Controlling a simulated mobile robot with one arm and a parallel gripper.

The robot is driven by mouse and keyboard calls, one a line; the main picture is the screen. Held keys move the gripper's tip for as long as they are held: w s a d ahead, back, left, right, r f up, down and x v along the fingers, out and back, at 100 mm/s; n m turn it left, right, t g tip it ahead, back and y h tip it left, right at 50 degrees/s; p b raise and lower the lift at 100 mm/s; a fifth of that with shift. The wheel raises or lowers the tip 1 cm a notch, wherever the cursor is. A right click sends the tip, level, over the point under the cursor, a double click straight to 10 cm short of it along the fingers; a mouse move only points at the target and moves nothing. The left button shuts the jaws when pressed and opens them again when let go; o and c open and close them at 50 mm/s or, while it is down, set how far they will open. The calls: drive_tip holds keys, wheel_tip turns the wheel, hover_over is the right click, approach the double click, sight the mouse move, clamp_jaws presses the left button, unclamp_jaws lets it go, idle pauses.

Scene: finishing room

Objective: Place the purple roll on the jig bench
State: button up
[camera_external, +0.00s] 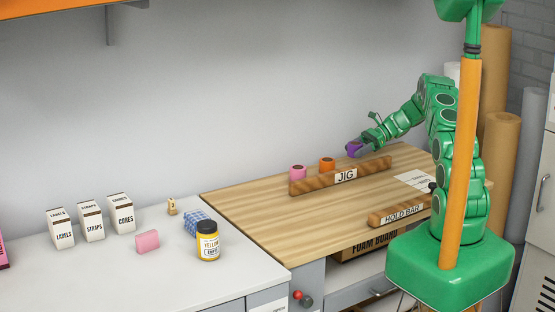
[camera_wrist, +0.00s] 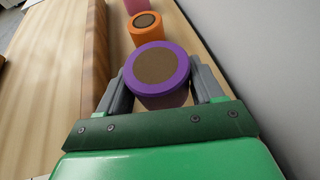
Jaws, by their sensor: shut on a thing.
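The purple roll (camera_external: 354,148) is held in my gripper (camera_external: 366,146) at the back of the wooden jig bench (camera_external: 255,222). In the wrist view the purple roll (camera_wrist: 157,68), with its brown core facing the camera, sits between the two grey fingers of my gripper (camera_wrist: 158,88). The roll is behind the JIG bar (camera_external: 345,176), in line with the orange roll (camera_external: 327,165) and the pink roll (camera_external: 298,172), which stand on the bench. I cannot tell whether the purple roll touches the bench top.
The wall (camera_wrist: 262,50) is close on the right in the wrist view. A HOLD BAR (camera_external: 401,209) lies near the bench front. The left counter (camera_external: 110,275) holds white boxes (camera_external: 92,221), a pink block (camera_external: 147,241), a blue checked item (camera_external: 197,223) and a yellow jar (camera_external: 208,242).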

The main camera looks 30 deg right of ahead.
drive_tip(key=shift+w+f, duration=0.3)
drive_tip(key=shift+f, duration=1.55)
drive_tip(key=shift+f, duration=0.1)
drive_tip(key=o, duration=1.1)
drive_tip(key=shift+s+d+r, duration=0.1)
drive_tip(key=shift+d+r, duration=0.1)
drive_tip(key=shift+d, duration=0.15)
drive_tip(key=v, duration=1.1)
drive_tip(key=shift+d+r, duration=0.1)
drive_tip(key=shift+d, duration=0.05)
